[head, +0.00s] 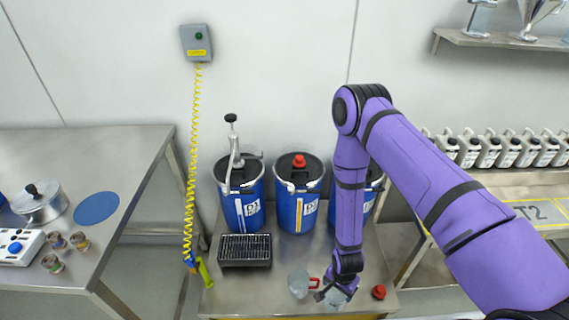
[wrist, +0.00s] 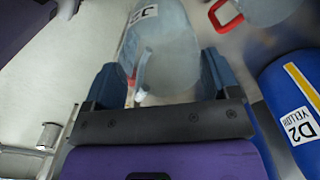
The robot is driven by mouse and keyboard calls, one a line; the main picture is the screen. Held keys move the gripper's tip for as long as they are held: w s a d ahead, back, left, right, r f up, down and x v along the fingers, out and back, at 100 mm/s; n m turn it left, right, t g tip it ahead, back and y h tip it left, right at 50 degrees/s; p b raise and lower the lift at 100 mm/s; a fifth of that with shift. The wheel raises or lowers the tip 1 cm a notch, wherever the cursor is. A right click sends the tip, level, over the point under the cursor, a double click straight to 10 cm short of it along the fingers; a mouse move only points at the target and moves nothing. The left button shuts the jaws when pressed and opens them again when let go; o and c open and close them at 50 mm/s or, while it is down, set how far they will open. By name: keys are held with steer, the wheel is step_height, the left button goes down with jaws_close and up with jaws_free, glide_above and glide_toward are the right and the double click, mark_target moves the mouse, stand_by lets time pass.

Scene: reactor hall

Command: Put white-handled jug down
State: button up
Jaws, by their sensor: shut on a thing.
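The white-handled jug is translucent pale blue with a label; in the wrist view its body (wrist: 165,40) is at top middle and its pale handle (wrist: 141,72) is between the fingers of my gripper (wrist: 158,82). In the head view my gripper (head: 334,290) is low over the front of the steel table, with the jug (head: 338,299) partly hidden beneath it. My gripper is shut on the jug's handle. I cannot tell whether the jug's base touches the table.
A red-handled jug (head: 300,283) stands close on the left. A red cap (head: 379,292) lies on the right. Behind are blue drums (head: 298,205) and a black drain grate (head: 245,250). Bare steel table (head: 240,296) shows at front left.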

steer(key=w+d+r+n, duration=0.2)
steer(key=w+r, duration=0.5)
steer(key=w+d+r+n, duration=0.3)
steer(key=w+r, duration=0.4)
steer(key=r, duration=0.1)
steer(key=w+d+r+n, duration=0.1)
steer(key=w+d+r, duration=0.2)
steer(key=r, duration=0.4)
steer(key=w+d+r+n, duration=0.2)
steer(key=d+r, duration=0.2)
steer(key=r, duration=0.3)
steer(key=shift+w+r, duration=0.35)
steer(key=shift+w, duration=0.05)
